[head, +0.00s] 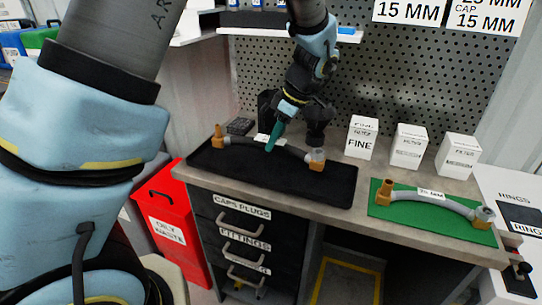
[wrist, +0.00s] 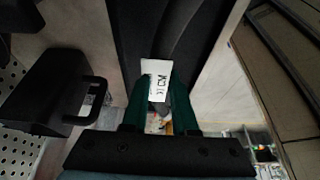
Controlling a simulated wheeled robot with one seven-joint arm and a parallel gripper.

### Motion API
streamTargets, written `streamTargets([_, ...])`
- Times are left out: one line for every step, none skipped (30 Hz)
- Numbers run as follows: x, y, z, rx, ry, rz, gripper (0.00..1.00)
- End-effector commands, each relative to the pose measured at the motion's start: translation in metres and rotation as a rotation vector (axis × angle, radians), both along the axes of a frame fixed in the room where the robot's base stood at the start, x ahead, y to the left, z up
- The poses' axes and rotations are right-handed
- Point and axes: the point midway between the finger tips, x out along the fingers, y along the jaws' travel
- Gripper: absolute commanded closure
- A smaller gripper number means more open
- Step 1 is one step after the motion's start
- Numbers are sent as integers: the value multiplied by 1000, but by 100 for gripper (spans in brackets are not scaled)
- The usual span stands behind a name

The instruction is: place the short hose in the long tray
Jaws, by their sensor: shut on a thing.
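My gripper (head: 269,150) points down over the long black tray (head: 335,190) on the bench. Its green fingers are shut on a grey curved hose (head: 293,151), taken as the short hose, near its white label. The hose has brass-coloured end fittings and lies across the tray's back part. I cannot tell if it touches the tray floor. In the wrist view the green fingers (wrist: 160,110) close around the hose by the label (wrist: 156,80); the fingers and palm hide part of it.
A second grey hose (head: 415,195) with a label lies on a green mat (head: 450,226) at the right. Several white filter boxes (head: 408,146) stand behind. A pegboard (head: 400,80) rises at the back. A red waste bin (head: 180,225) stands left of the bench.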

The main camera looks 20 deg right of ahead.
Motion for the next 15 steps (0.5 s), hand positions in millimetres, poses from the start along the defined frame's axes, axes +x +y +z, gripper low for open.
streamTargets([0, 1, -7, 4, 3, 1, 100])
streamTargets([0, 1, -10, 3, 2, 0, 100])
streamTargets([0, 1, -14, 3, 1, 1, 100])
streamTargets([0, 1, -17, 2, 1, 1, 100])
streamTargets([0, 1, -19, 2, 0, 2, 100])
streamTargets([1, 0, -21, 0, 0, 1, 100])
streamTargets([1, 1, -23, 0, 0, 1, 100])
streamTargets([1, 1, -26, 1, 0, 1, 100])
streamTargets([1, 1, -30, 3, 1, 1, 100])
streamTargets([1, 1, -34, 3, 2, 0, 100])
streamTargets([1, 1, -38, 3, 1, 1, 100])
streamTargets([1, 1, -45, 4, 1, 2, 100])
streamTargets([1, 1, -49, 3, 2, 0, 100])
streamTargets([0, 1, -52, 3, 2, 0, 100])
streamTargets([0, 1, -56, 2, 1, 1, 100])
